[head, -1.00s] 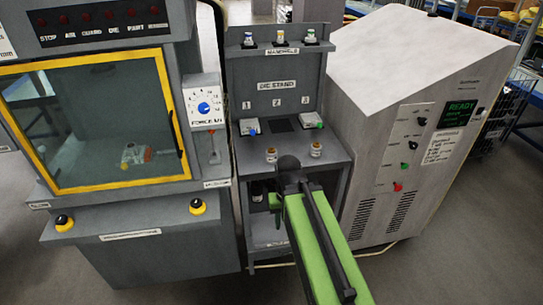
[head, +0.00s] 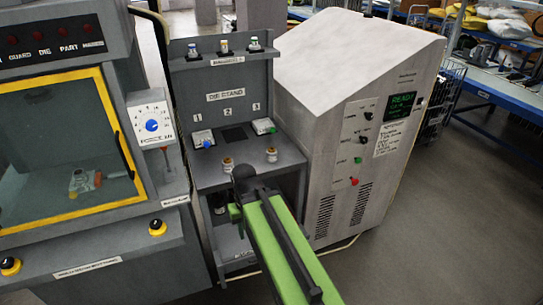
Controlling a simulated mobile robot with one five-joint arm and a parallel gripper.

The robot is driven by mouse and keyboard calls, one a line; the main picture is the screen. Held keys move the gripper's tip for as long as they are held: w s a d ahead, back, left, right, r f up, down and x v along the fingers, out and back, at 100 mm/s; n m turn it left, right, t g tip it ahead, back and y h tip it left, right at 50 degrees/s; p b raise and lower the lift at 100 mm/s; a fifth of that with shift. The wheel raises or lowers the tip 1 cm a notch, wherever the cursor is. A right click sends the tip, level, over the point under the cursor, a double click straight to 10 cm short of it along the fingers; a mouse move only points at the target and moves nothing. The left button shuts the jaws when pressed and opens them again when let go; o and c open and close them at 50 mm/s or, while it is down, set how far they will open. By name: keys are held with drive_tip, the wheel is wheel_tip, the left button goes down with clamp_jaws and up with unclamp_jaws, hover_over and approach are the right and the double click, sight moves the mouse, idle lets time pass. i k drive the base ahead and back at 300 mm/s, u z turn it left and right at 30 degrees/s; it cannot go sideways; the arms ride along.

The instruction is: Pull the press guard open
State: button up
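The press guard (head: 104,130) is a clear panel in a yellow frame on the front of the grey press (head: 150,262) at the left. It appears closed, with a dark upright handle (head: 123,155) near its right edge. Behind the panel a small part (head: 84,181) shows on the press bed. My green arm reaches up from the bottom, in front of the die stand and well right of the guard. Its dark far end is near the stand's shelf. I cannot make out my gripper's fingers.
The die stand (head: 215,123) stands right of the press, with small vials on top and dies on its shelf. A force dial (head: 151,125) is on the press's right side. A grey cabinet (head: 340,60) reading READY is further right. Open floor (head: 440,230) lies at the right.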

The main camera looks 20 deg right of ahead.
sight(96, 72)
drive_tip(key=z, duration=0.05)
drive_tip(key=k, duration=0.5)
drive_tip(key=u, duration=1.8)
drive_tip(key=i, duration=0.35)
drive_tip(key=u, duration=0.2)
